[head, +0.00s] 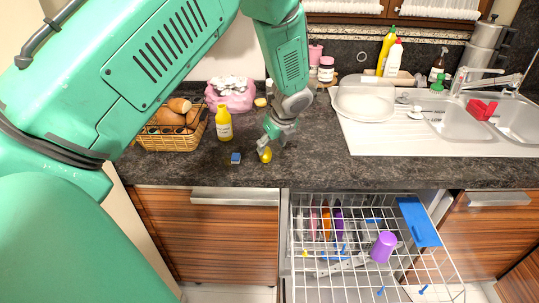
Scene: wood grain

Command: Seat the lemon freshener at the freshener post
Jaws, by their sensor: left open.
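The lemon freshener (265,156) appears as a small yellow piece on the dark counter near its front edge. My left gripper (268,147) points down at it, open, with the fingers right at the yellow piece. The fingers partly cover it, and I cannot tell whether they touch it. A wire dish rack (330,282) is pulled out below the counter. Small blue upright pieces stand in it, such as one at the front (380,291); I cannot tell which is the freshener post. My right gripper is not in view.
A small blue block (235,158) and a yellow bottle (223,125) stand left of the gripper, beside a bread basket (170,143). A purple cup (383,247) and a blue panel (418,222) are in the rack. The sink (455,125) is at right.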

